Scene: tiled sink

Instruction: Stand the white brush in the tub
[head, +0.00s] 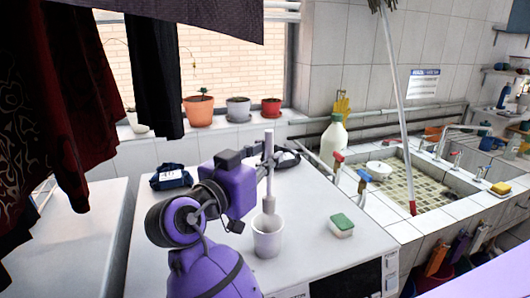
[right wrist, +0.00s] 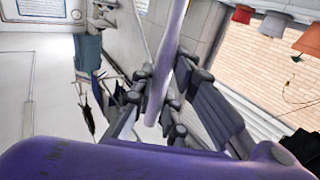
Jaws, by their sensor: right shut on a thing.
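The white brush (head: 269,203) is upright in the head view, its handle rising above my right gripper (head: 268,166). The gripper is shut on the handle. In the right wrist view the handle (right wrist: 168,60) runs between the fingers (right wrist: 162,98). The white tub (head: 267,242) stands on the white worktop directly below. The brush's lower end is at the tub's mouth and seems to dip inside the rim; whether it touches the bottom is hidden. My left gripper is not in view.
A green-and-white sponge (head: 342,224) lies right of the tub. A dark blue pouch (head: 170,178) lies behind left. A white bottle (head: 333,140) and taps stand by the tiled sink (head: 410,178). Hanging clothes (head: 75,90) fill the upper left. Worktop left of my arm is clear.

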